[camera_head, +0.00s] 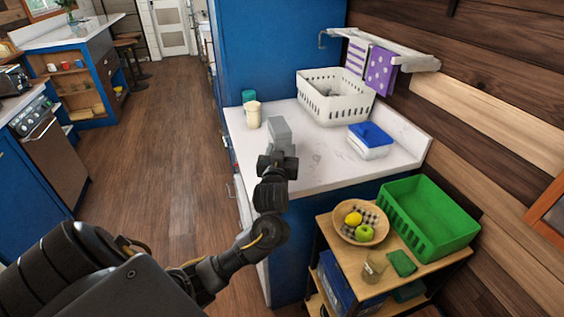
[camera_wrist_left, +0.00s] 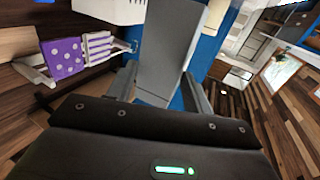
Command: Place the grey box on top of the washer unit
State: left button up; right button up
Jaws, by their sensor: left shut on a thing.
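The grey box (camera_head: 279,132) is in my left gripper (camera_head: 278,158), at the front left part of the white counter top in the picture. The left wrist view shows the grey box (camera_wrist_left: 168,50) between the two fingers of my left gripper (camera_wrist_left: 160,88), which is shut on it. My right gripper is not in view.
A trolley with a fruit bowl (camera_head: 345,230) and green crate (camera_head: 428,218) stands right. Bare top lies around the box.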

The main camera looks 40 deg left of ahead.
pick_arm(q)
jog(key=shift+w+a+f, duration=0.15)
jog(key=shift+w+f, duration=0.2)
jog(key=shift+w+f+p, duration=0.1)
jog(key=shift+f+p, duration=0.3)
jog(key=shift+f, duration=1.3)
jog(key=shift+c, duration=0.2)
jog(key=shift+f, duration=0.2)
jog(key=o, duration=1.1)
jog(key=shift+r, duration=0.1)
